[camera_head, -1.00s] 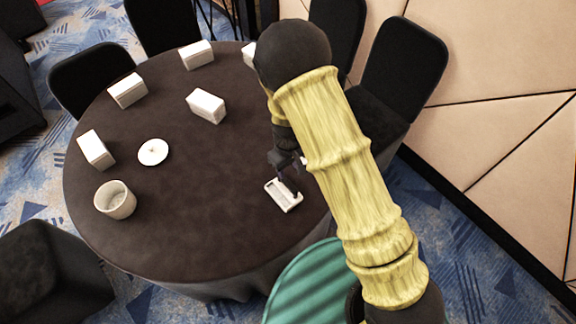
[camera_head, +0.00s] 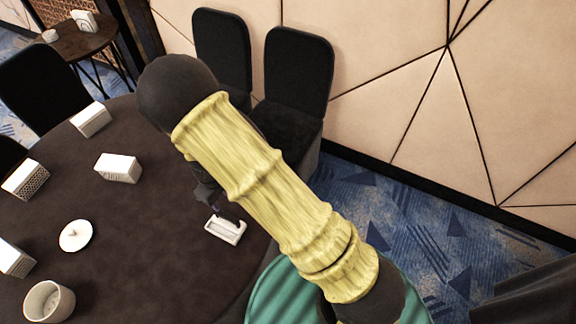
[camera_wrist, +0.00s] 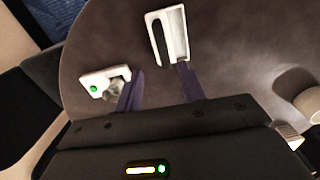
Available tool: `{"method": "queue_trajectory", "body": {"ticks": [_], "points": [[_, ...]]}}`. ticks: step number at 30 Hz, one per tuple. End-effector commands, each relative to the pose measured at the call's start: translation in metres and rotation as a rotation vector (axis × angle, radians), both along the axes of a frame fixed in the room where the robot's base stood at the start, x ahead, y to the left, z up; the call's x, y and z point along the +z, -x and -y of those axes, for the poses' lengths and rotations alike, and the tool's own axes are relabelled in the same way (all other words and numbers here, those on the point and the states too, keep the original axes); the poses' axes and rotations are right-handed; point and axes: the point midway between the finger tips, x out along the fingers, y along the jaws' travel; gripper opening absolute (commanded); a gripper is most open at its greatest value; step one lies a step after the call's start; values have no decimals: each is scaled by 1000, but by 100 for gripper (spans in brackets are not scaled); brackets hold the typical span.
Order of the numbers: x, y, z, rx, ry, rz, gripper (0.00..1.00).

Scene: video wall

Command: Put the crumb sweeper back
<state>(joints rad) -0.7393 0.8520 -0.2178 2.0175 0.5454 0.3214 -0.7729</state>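One is a shallow white tray-like piece (camera_wrist: 178,34) with a dark slot, beyond my fingertips in the wrist view; a white recessed piece (camera_head: 225,231) in the head view looks like the same one. The other is a small white device (camera_wrist: 98,80) with a green dot and a greyish part, just outside my left finger. I cannot tell for sure which one is the crumb sweeper. My gripper (camera_wrist: 160,69) is open, its dark fingers apart with only tabletop between them. My arm hides much around it in the head view.
White boxes (camera_head: 118,168), a round white lidded dish (camera_head: 76,236) and a white cup (camera_head: 49,301) stand on the table's left part. Black chairs (camera_head: 298,75) stand behind it, before a panelled wall (camera_head: 400,70). A green striped round surface (camera_head: 280,295) is near me.

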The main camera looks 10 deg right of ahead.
Motion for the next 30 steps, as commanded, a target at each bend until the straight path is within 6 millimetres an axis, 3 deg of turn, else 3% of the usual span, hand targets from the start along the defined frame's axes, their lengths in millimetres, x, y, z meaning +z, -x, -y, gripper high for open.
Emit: {"method": "queue_trajectory", "body": {"ticks": [5,9,18,24,30], "points": [[40,-7,33,-125,-32,14,40],[85,-6,76,-273,-63,35,40],[164,24,169,-580,-102,111,40],[200,62,221,-763,-102,179,40],[211,82,238,-842,-95,212,40]]}}
